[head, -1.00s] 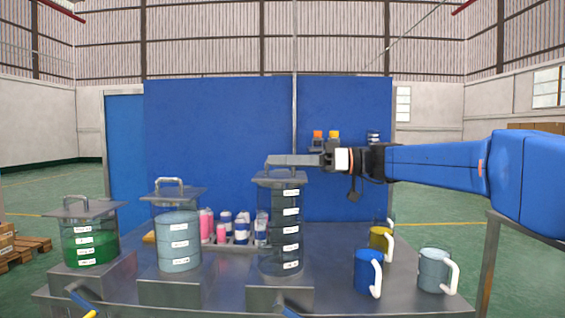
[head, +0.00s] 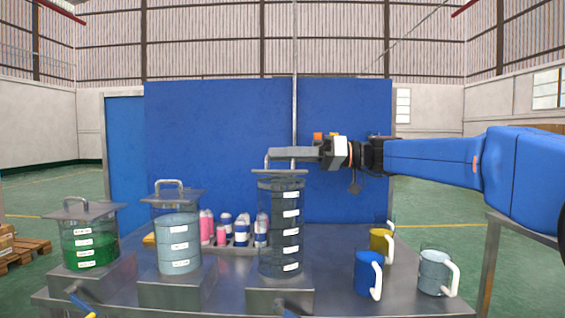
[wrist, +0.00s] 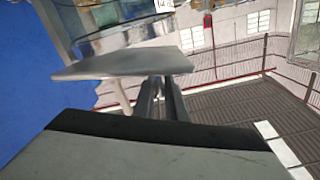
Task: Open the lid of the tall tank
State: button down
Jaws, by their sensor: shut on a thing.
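The tall tank (head: 280,230) is a clear cylinder with dark contents and white labels, standing on a metal block. Its flat grey lid (head: 280,171) is just above the tank's rim, with a thin gap below it, and looks level. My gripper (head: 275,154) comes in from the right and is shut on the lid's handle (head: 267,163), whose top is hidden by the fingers. In the wrist view the lid (wrist: 120,63) and my gripper's fingers (wrist: 160,98) show close up, with part of the tank beyond.
A tank with green liquid (head: 92,250) and a tank with grey-blue liquid (head: 179,243) stand at left, both lidded. Several cans (head: 241,230) sit behind. A blue mug (head: 367,273), a yellow mug (head: 380,245) and a clear mug (head: 434,274) stand at right. Space above the tanks is clear.

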jog(key=shift+w+r+m, duration=0.25)
jog(key=shift+r+m, duration=0.2)
jog(key=shift+m, duration=0.05)
jog(key=w+r+m, duration=0.1)
jog(key=m, duration=0.1)
jog(key=w+r+m, duration=0.1)
jog(key=w+m, duration=0.1)
jog(key=w+r+m, duration=0.1)
jog(key=w+m, duration=0.1)
jog(key=shift+d+r, duration=0.15)
jog(key=shift+r, duration=0.15)
jog(key=w+m, duration=0.9)
jog(key=shift+w+d+f, duration=0.15)
jog(key=shift+w+f, duration=0.1)
jog(key=shift+f, duration=0.15)
jog(key=c, duration=1.8)
grip_release()
jog(key=shift+f, duration=0.1)
jog(key=shift+c, duration=0.2)
jog(key=shift+w+d, duration=0.1)
jog(key=d, duration=1.7)
jog(key=shift+s, duration=0.3)
